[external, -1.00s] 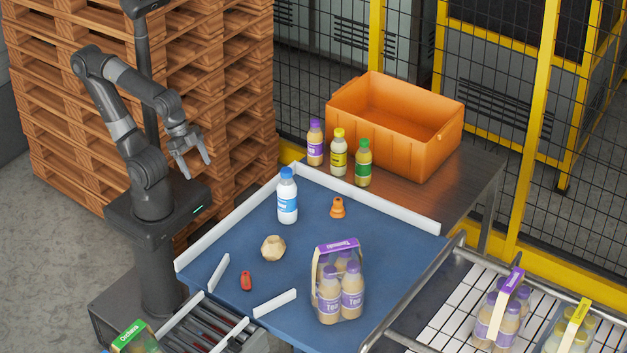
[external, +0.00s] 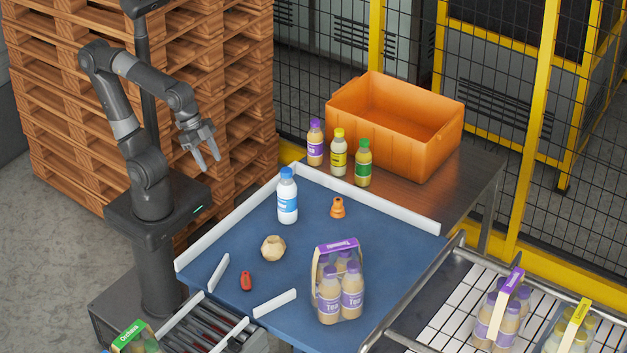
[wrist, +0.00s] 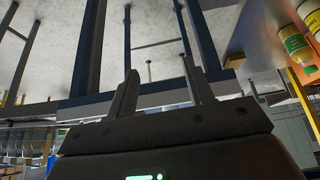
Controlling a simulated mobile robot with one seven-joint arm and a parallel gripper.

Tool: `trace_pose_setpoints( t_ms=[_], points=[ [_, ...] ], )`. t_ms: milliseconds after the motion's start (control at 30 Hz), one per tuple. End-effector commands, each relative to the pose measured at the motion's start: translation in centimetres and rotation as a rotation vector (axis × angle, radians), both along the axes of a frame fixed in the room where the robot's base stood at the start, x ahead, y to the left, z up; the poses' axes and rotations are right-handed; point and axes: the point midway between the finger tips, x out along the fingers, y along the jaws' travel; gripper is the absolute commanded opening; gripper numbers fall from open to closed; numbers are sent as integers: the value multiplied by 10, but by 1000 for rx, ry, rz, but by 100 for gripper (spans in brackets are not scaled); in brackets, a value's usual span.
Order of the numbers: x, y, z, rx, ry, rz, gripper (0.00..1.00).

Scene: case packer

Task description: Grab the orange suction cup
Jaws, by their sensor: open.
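The orange suction cup (external: 337,207) stands on the blue table surface (external: 225,255), to the right of a white bottle with a blue cap and label (external: 287,196). My gripper (external: 207,164) is open and empty. It hangs in the air to the left of the table, well apart from the suction cup. In the wrist view my gripper's two fingers (wrist: 163,88) show spread with nothing between them. I cannot make out the suction cup in the wrist view.
A beige faceted piece (external: 273,248), a small red piece (external: 246,281) and a purple-topped tea pack (external: 339,283) share the blue surface. White rails (external: 371,199) edge it. Several bottles and an orange crate (external: 423,143) stand behind. Pallets (external: 235,75) rise behind my arm.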

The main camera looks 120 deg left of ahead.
Motion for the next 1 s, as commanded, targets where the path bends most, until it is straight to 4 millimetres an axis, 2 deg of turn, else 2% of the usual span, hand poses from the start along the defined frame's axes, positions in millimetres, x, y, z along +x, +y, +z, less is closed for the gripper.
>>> trace_pose_setpoints(
  t_ms=[33,200,433,700,800,900,1000],
  points=[
    [21,3,11,-3,3,10,48],
    [85,13,43,-11,-1,41,48],
    [174,30,70,-12,-7,87,48],
    [278,50,77,-1,-14,137,48],
    [308,56,75,5,-17,150,48],
    [331,61,72,10,-20,160,48],
    [345,64,70,13,-22,166,48]
  ],
)
